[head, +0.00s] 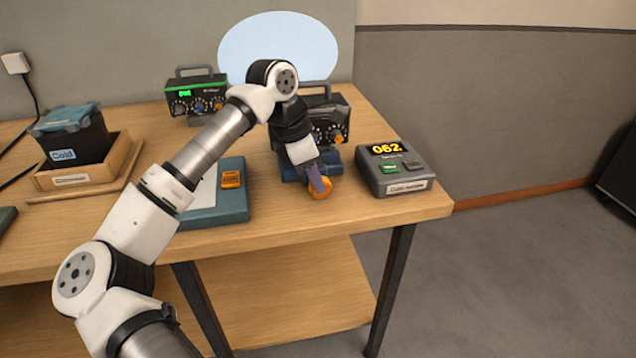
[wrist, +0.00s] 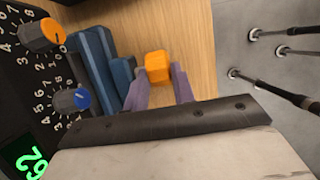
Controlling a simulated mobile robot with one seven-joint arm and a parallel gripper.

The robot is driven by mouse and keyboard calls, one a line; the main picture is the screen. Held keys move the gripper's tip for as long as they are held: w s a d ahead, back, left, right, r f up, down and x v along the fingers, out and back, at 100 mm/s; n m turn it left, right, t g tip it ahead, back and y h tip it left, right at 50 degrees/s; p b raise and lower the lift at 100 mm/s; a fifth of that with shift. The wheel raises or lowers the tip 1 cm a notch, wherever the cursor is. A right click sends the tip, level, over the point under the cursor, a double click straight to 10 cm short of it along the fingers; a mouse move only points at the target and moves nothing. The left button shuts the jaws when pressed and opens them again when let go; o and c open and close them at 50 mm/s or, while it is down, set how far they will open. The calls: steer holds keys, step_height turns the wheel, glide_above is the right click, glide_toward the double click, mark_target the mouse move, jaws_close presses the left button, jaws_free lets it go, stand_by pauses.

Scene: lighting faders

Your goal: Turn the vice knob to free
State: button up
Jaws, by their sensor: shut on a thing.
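The blue vice (head: 333,163) sits on the table near the front edge, partly hidden by my arm. Its orange knob (head: 325,191) faces the front of the table. In the wrist view the blue vice (wrist: 92,58) lies to the left of the orange knob (wrist: 157,66). My gripper (head: 319,184) has purple fingers, which show on either side of the knob in the wrist view (wrist: 160,84). The gripper is shut on the knob. I cannot read any marking for the knob's position.
A black box with dials (head: 340,118) stands behind the vice. A grey box (head: 405,180) showing 062 is to the right. A teal base (head: 215,213) with an orange part lies to the left. Another dial box (head: 196,95) and a wooden tray (head: 115,150) are farther left.

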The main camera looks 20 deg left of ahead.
steer(key=h+b, duration=0.1)
steer(key=t+h+b, duration=0.1)
steer(key=a+f+t+h+b, duration=0.1)
steer(key=b, duration=0.1)
steer(key=shift+s, duration=0.3)
steer(key=shift+t+h+b, duration=0.4)
steer(key=shift+h+b, duration=0.1)
steer(key=shift+b, duration=0.15)
steer(key=shift+a, duration=0.1)
steer(key=o, duration=0.7)
steer(key=shift+s, duration=0.1)
steer(key=v, duration=1.4)
steer(key=shift+a+f, duration=0.1)
steer(key=shift+f, duration=0.1)
